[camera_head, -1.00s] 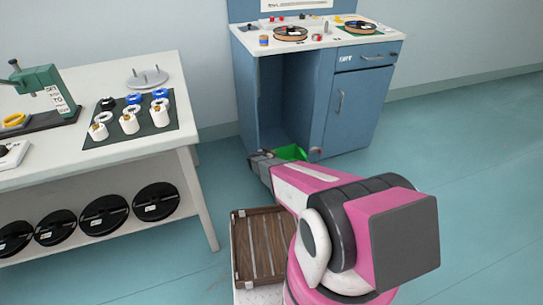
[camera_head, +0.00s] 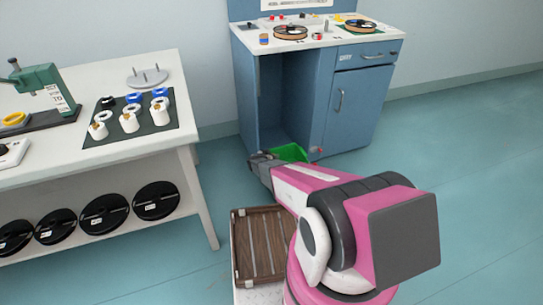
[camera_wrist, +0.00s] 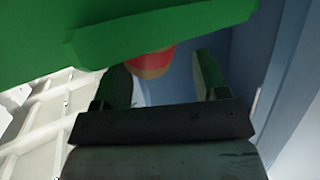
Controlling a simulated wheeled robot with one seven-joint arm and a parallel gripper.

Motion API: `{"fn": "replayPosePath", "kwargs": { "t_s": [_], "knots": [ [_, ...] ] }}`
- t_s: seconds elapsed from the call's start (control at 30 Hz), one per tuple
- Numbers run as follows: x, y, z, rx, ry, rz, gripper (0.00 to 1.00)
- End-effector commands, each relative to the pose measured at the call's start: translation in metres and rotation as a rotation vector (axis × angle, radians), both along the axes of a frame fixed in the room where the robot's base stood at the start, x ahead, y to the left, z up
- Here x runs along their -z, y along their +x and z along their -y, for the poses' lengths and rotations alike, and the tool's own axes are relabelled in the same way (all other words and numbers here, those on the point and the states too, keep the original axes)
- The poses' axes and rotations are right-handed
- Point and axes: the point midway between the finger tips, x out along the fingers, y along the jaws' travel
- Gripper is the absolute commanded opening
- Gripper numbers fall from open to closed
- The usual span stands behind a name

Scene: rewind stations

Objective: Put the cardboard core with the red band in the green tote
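The green tote (camera_head: 290,152) is low down in front of the blue cabinet in the head view, partly hidden by my arm. In the wrist view the tote (camera_wrist: 160,30) fills the top, close to the camera. A rounded red and tan piece (camera_wrist: 152,64), which looks like the cardboard core with the red band, shows just below the tote's edge, partly covered by it. My gripper (camera_wrist: 160,68) has its two fingers apart, with a gap between them. The red piece appears beyond that gap; no finger visibly grips it. My gripper (camera_head: 260,158) is beside the tote in the head view.
A blue cabinet (camera_head: 345,110) with an open bay stands behind the tote, with reels on its top. A white bench (camera_head: 165,70) at left carries white rolls on a dark mat (camera_head: 155,125). A brown slatted crate (camera_head: 240,245) is beside my arm. Floor at right is clear.

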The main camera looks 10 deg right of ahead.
Motion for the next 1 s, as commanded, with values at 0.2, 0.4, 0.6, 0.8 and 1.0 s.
{"fn": "replayPosePath", "kwargs": {
  "t_s": [0.2, 0.4, 0.6, 0.8, 1.0],
  "knots": [
    [0.0, 0.0, 0.0, 0.0, 0.0, 0.0, 0.7],
    [-0.009, 0.0, 0.0, 0.0, -0.001, 0.001, 0.7],
    [-0.024, -0.02, -0.019, -0.003, 0.0, 0.0, 0.7],
    [-0.038, -0.049, -0.046, -0.003, 0.0, 0.0, 0.7],
    [-0.049, -0.07, -0.067, -0.002, 0.0, 0.0, 0.7]
  ]
}}
